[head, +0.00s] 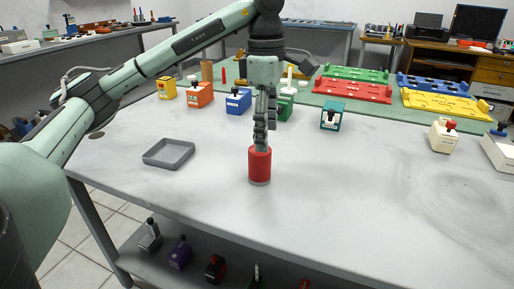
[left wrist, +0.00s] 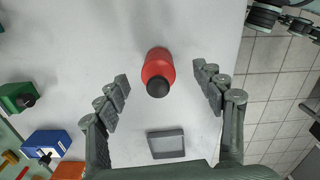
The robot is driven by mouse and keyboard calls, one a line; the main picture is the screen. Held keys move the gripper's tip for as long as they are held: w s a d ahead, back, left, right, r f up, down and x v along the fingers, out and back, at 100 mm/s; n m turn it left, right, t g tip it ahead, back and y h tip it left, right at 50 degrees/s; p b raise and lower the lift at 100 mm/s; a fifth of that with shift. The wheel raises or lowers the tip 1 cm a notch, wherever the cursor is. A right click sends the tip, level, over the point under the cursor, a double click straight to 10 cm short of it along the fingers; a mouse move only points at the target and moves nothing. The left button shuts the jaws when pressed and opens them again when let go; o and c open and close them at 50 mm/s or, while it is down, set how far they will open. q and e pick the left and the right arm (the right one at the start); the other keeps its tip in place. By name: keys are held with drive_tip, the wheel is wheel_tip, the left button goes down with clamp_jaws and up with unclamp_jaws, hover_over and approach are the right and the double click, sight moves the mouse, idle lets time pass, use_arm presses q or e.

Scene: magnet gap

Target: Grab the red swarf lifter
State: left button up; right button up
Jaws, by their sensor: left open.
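The red swarf lifter (head: 260,168) is a red cylinder with a grey band at its base, standing upright on the grey table. My left gripper (head: 262,144) points down over it, and its fingers hide the lifter's top in the head view. In the left wrist view the lifter (left wrist: 157,67) shows a round black top and sits between the two spread fingers (left wrist: 160,80), with a gap on each side. The left gripper is open and empty. My right gripper is not in view.
A shallow grey tray (head: 168,153) lies left of the lifter. Several coloured blocks with knobs, including a blue one (head: 238,101) and a teal one (head: 332,116), stand farther back. Red (head: 354,90) and yellow (head: 445,104) racks are behind. The table right of the lifter is clear.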

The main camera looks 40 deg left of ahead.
sight(260, 156)
use_arm(q)
drive_tip(key=shift+a, duration=0.45)
drive_tip(key=f, duration=0.7)
drive_tip(key=shift+a+f, duration=0.2)
drive_tip(key=shift+a, duration=0.1)
drive_tip(key=c, duration=1.4)
